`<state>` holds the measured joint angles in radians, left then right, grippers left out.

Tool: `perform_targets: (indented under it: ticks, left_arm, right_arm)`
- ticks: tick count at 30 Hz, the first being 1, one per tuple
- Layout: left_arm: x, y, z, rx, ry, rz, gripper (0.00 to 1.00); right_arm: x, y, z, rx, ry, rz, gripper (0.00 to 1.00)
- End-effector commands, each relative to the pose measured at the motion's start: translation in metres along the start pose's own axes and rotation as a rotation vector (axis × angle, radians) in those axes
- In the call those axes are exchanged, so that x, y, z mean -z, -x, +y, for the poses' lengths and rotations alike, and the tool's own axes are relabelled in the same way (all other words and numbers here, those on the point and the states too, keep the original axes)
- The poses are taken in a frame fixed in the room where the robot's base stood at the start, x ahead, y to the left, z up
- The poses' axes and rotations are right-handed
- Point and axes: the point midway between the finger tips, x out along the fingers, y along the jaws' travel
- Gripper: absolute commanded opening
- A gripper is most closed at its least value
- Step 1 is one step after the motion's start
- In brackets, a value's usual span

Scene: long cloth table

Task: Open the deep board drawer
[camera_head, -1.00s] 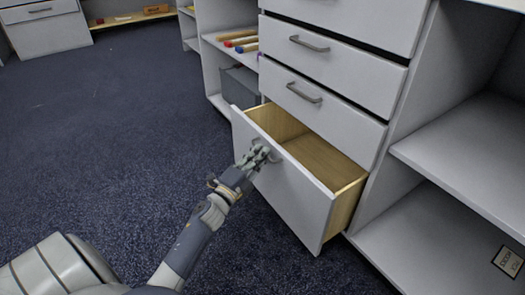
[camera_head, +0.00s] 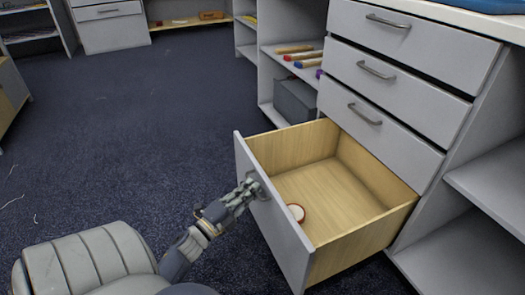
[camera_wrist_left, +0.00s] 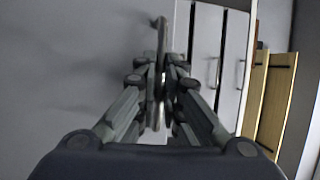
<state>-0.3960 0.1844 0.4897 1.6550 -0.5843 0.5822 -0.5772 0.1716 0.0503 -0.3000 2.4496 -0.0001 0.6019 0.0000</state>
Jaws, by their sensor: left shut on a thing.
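The deep bottom drawer (camera_head: 345,185) of the grey cabinet stands pulled well out, its wooden inside showing in the head view. A small round red-and-white object (camera_head: 296,213) lies in it near the front panel. My left gripper (camera_head: 252,186) is at the outer face of the drawer front (camera_head: 275,225), shut on its handle. In the left wrist view the gripper (camera_wrist_left: 161,85) closes around the metal handle (camera_wrist_left: 160,38), which runs between the fingers. The handle is mostly hidden by the fingers in the head view. My right gripper is not in view.
Three shut drawers with bar handles (camera_head: 372,69) sit above the open one. Open shelves with coloured rolls (camera_head: 303,55) and a grey box (camera_head: 296,100) are behind it.

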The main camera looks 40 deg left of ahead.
Motion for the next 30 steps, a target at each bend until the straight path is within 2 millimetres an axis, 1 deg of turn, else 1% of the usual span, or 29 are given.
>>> perform_targets:
  ticks: [3,6,16,18,19,20,30]
  left_arm:
    - [-0.0019,0.0071,-0.0008,-0.002,0.002,0.001,0.00]
    - [-0.0028,0.0097,-0.0009,-0.001,0.002,0.002,0.00]
    - [-0.0028,0.0101,-0.0007,-0.001,0.002,0.003,0.00]
    - [-0.0028,0.0100,-0.0007,-0.001,0.002,0.003,0.19]
    - [-0.0028,0.0100,-0.0007,-0.001,0.001,0.003,0.26]
    - [-0.0029,0.0100,-0.0008,-0.001,0.001,0.002,0.28]
    - [-0.0036,0.0111,-0.0013,-0.001,0.001,0.001,0.28]
  right_arm:
    - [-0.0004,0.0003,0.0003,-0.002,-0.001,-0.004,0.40]
    - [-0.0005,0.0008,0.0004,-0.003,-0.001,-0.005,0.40]
    - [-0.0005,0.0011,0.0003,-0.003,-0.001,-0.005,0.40]
    - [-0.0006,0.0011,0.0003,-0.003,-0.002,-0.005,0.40]
    - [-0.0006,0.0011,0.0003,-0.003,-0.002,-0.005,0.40]
    - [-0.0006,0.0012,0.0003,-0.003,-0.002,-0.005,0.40]
    - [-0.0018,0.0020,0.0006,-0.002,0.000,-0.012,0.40]
